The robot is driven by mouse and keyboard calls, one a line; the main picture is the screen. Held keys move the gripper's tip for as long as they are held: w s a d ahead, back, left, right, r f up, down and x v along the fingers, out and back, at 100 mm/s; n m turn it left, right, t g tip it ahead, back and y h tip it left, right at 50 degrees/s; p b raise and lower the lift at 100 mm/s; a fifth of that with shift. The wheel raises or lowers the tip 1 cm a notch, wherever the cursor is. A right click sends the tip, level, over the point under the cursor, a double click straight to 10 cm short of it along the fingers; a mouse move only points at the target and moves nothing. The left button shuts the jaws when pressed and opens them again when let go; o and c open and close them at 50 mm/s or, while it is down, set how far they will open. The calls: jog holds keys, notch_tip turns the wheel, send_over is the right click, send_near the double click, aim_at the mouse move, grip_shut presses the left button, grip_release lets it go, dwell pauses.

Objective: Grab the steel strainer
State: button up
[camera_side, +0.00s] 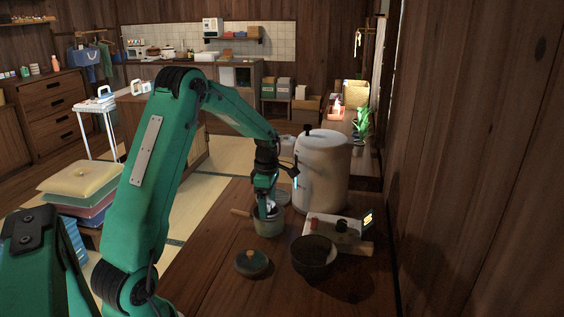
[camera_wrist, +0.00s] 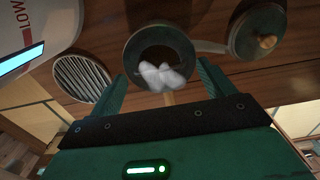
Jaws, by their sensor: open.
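A round grey slatted metal disc, apparently the steel strainer (camera_wrist: 80,80), lies at the left in the wrist view, outside my left finger. In the side view a grey patch of it (camera_side: 281,193) shows just behind my gripper. My gripper (camera_side: 268,206) points down over a small grey-green pot (camera_side: 268,225) with a wooden handle. In the wrist view my gripper (camera_wrist: 163,72) is open, its fingers on either side of the pot (camera_wrist: 135,42). White lumps (camera_wrist: 160,78) show at the pot; whether they touch my fingers cannot be told.
A large pale cylindrical container (camera_side: 322,170) stands close behind on the right. A dark bowl (camera_side: 314,258), a lid with a knob (camera_side: 252,264) and a white box with a knob (camera_side: 336,230) sit nearby. The wooden table's front left (camera_side: 205,265) is clear.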

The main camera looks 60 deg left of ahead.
dwell(0.4)
jog(key=c, duration=1.3)
jog(key=shift+r, duration=0.1)
jog(key=shift+r, duration=4.9)
